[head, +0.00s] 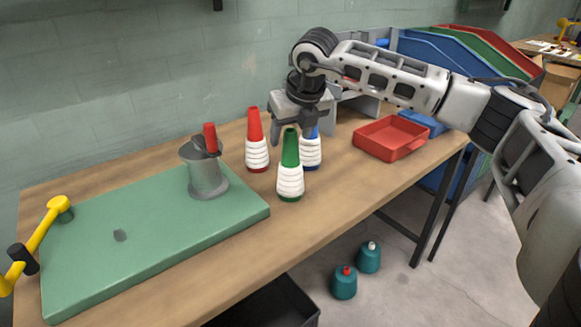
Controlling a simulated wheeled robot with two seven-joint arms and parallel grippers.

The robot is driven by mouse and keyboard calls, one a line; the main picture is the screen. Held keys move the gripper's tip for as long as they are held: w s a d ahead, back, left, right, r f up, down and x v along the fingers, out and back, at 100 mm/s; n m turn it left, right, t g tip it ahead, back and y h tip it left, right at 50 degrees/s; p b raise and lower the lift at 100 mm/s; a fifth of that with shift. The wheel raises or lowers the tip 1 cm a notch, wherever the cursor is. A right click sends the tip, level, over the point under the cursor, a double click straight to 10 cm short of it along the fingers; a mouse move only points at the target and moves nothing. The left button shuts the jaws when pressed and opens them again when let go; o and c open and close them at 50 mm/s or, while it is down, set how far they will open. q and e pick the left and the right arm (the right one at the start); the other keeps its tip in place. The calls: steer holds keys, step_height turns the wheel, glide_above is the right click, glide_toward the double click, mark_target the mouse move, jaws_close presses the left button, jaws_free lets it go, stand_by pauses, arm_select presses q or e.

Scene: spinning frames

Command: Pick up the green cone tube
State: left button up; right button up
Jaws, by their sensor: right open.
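The green cone tube (290,167), with white yarn wound around its lower part, stands upright on the wooden table. A red cone tube (256,140) stands behind it to the left, and a blue one (311,149) stands behind it to the right, partly hidden. My right gripper (292,133) is open, pointing down over the cones, with its fingers near the tops of the green and blue cones. One finger is partly hidden by the green cone's tip. I cannot tell whether it touches a cone. My left gripper is not in view.
A green board (150,240) with a grey metal cup (207,172) covers the table's left side. A yellow-handled tool (45,232) is at the far left. A red tray (391,138) sits at the right. Teal bobbins (344,284) stand on the floor.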

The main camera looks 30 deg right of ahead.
mark_target(289, 143)
steer(key=x, duration=0.4)
steer(key=shift+w+d+f, duration=0.1)
steer(key=shift+w+f, duration=0.05)
steer(key=shift+f, duration=0.1)
steer(key=shift+c, duration=0.3)
jaws_close()
steer(key=shift+r, duration=0.1)
